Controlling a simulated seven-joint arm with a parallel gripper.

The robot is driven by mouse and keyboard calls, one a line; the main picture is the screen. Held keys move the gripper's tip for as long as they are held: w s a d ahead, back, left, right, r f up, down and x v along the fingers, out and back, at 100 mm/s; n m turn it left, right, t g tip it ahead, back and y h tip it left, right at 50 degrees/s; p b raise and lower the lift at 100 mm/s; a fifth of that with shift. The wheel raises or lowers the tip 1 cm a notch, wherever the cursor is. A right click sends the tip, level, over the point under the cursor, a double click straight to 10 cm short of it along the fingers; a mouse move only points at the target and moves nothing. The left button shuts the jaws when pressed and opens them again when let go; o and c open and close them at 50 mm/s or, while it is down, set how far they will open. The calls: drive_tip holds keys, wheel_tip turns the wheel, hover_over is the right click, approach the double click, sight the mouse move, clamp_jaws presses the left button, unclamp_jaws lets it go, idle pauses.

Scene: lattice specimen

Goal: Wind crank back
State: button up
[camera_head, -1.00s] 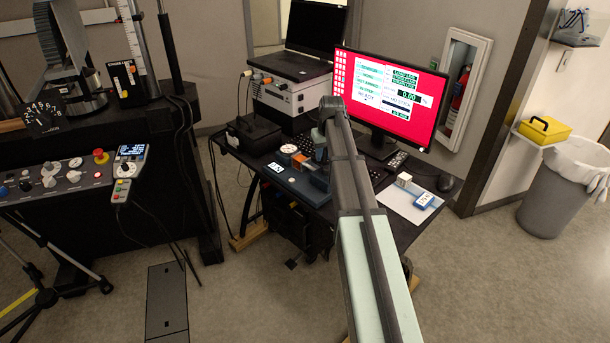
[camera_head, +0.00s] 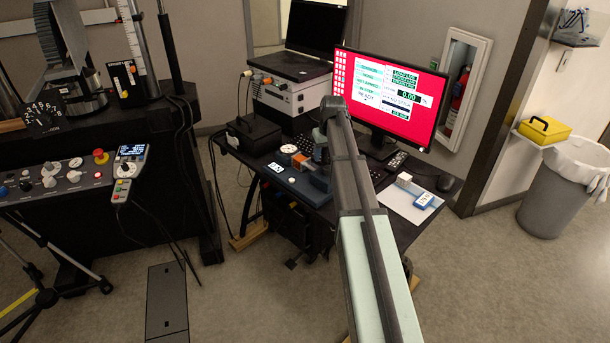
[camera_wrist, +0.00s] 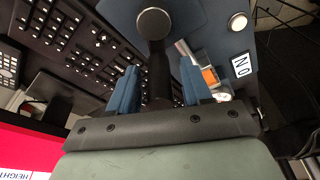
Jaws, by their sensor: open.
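A blue crank fixture (camera_head: 297,182) sits on the dark desk in the head view, with a round white dial at its left. In the wrist view, a round metal-faced knob (camera_wrist: 153,22) shows at the top centre. A dark post (camera_wrist: 159,75) runs from it down between my fingers; I take it for the crank's handle. My gripper (camera_wrist: 160,68) is open, with one blue finger on each side of this post. I cannot tell whether either finger touches it. In the head view my own arm hides most of the gripper and crank.
A keyboard (camera_wrist: 75,42) lies close to my gripper in the wrist view. A white sheet (camera_head: 408,203) with a small block and a blue-edged tag lies at the desk's right, beside a mouse (camera_head: 445,183).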

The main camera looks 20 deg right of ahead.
drive_tip(key=shift+v, duration=2.7)
